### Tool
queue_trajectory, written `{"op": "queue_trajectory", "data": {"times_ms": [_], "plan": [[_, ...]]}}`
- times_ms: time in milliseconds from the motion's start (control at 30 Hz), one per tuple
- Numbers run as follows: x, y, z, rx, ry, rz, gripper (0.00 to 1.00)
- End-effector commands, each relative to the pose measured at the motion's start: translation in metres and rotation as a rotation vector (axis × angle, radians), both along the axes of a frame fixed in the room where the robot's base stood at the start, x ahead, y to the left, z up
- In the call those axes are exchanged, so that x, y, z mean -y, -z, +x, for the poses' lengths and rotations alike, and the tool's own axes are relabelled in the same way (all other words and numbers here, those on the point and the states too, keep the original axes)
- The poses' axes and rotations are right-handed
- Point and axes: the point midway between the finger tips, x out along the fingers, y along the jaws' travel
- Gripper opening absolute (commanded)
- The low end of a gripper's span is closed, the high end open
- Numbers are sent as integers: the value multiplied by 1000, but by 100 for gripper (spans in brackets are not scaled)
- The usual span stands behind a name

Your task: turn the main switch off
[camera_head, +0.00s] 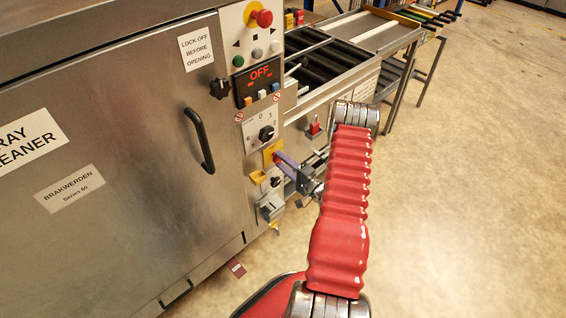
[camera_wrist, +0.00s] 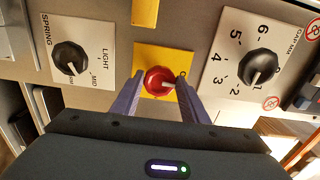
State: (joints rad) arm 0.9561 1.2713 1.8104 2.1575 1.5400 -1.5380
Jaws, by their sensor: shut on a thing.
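The main switch, a round red knob (camera_wrist: 159,82) on a yellow plate (camera_wrist: 173,57), sits between the two fingers of my gripper (camera_wrist: 160,78) in the wrist view. The fingers are shut on it, one on each side. A pale mark shows on the knob's lower right side. In the head view my gripper (camera_head: 281,159) reaches the yellow plate (camera_head: 270,150) low on the control panel, and the fingers mostly hide the knob there. Lettering on the plate is partly hidden by the right finger.
Black dials marked SPRING (camera_wrist: 70,58) and GAP (camera_wrist: 258,68) flank the switch closely. Above are a display reading OFF (camera_head: 261,74) and a red emergency button (camera_head: 264,18). A door handle (camera_head: 200,140) projects at left. Roller conveyors (camera_head: 330,60) stand behind; floor at right is clear.

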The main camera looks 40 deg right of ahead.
Motion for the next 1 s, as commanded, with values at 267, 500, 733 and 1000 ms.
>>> {"op": "queue_trajectory", "data": {"times_ms": [267, 500, 733, 1000], "plan": [[-3, 3, -1, -7, -5, 5, 57], [-2, 2, -1, -4, -2, 3, 58], [0, 2, -11, -3, -1, 2, 58], [2, 2, -51, -5, 2, 4, 58]]}}
